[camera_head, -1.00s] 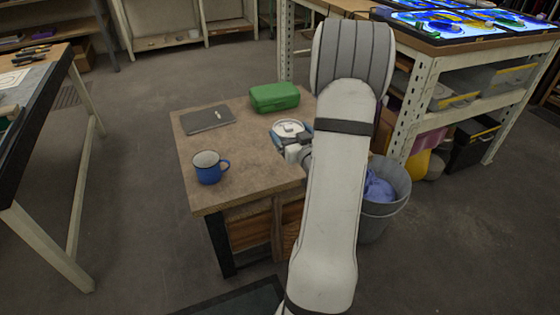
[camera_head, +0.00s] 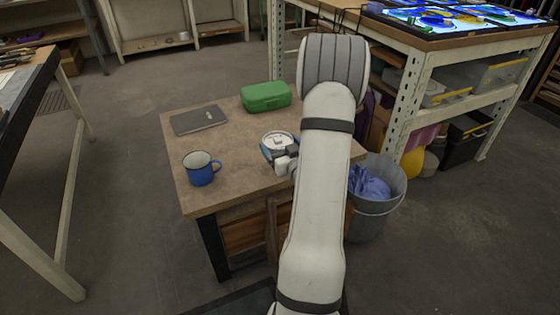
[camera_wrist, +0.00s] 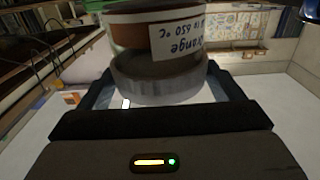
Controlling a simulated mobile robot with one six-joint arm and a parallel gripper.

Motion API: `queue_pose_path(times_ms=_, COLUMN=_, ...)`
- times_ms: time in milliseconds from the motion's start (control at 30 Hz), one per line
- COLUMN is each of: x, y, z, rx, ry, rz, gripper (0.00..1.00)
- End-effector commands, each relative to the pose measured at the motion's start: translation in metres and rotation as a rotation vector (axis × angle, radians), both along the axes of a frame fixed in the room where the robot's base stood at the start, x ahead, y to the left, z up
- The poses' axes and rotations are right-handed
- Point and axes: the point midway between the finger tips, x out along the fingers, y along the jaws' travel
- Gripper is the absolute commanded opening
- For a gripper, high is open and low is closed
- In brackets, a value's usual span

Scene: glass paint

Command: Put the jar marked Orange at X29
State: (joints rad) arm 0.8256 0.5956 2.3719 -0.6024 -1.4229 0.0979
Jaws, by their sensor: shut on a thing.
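In the wrist view, my gripper (camera_wrist: 157,90) is shut on a jar (camera_wrist: 158,72) with a grey ribbed lid, a brownish-red band and a white label. The label reads "range" and "650 °C", its first letter cut off; the jar's far end is out of frame. In the head view, my gripper (camera_head: 281,152) is in front of the small brown-topped table (camera_head: 232,165), near its middle right. No X29 mark is legible in either view.
On the small table are a blue mug (camera_head: 201,172), a dark closed notebook (camera_head: 198,119) and a green case (camera_head: 265,96). A grey bin (camera_head: 378,222) with blue cloth stands to its right. A shelving bench (camera_head: 440,46) holds bright glass panels (camera_head: 455,17) at the upper right.

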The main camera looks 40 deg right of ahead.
Motion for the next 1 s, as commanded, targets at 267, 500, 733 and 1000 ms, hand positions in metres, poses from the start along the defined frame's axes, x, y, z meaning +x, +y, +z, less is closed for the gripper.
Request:
queue_pose_path(times_ms=267, x=0.0, y=-0.001, z=-0.032, rx=0.0, ry=0.0, rz=-0.001, gripper=0.53)
queue_pose_path(times_ms=500, x=0.0, y=-0.001, z=-0.039, rx=-0.003, ry=-0.002, rz=-0.002, gripper=0.53)
queue_pose_path(times_ms=733, x=-0.001, y=-0.001, z=-0.044, rx=-0.002, ry=-0.001, rz=-0.002, gripper=0.53)
queue_pose_path(times_ms=1000, x=-0.001, y=-0.001, z=-0.042, rx=-0.001, ry=0.0, rz=-0.003, gripper=1.0)
